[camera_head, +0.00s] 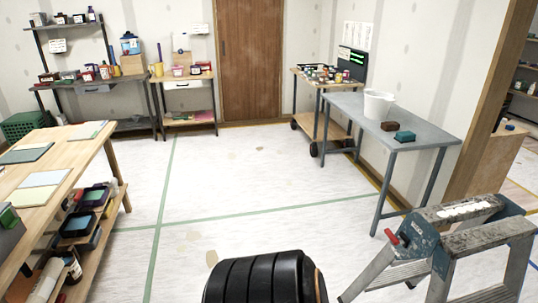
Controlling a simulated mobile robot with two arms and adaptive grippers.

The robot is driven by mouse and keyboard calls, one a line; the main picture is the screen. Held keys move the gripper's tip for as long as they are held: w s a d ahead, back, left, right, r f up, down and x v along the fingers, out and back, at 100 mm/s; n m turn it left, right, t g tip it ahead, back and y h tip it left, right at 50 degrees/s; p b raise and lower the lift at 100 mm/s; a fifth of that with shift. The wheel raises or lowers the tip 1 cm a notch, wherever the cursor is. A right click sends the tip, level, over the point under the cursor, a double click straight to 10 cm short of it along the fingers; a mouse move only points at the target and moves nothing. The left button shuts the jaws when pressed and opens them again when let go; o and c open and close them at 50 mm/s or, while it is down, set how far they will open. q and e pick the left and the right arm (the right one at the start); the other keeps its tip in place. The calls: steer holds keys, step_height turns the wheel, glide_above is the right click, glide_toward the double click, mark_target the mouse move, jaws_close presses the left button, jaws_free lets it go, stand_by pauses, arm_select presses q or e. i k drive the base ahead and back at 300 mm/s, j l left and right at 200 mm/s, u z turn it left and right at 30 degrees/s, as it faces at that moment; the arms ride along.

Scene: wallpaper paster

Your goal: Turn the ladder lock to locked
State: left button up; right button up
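A grey, paint-stained step ladder (468,213) stands at the lower right, its lower part cut off by the picture's edge. A small red lever (392,239) sits on the left side of its top, by a blue-grey bracket. It looks like the ladder lock; at this size I cannot tell whether it is locked. Neither of my grippers is in view.
A grey metal table (348,103) with a white bucket (378,104) stands behind the ladder. A wooden workbench (60,150) with panels and a lower shelf runs along the left. The floor (235,180) between them is clear, with green tape lines.

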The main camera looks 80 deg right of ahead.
mark_target(396, 240)
steer(key=z, duration=3.75)
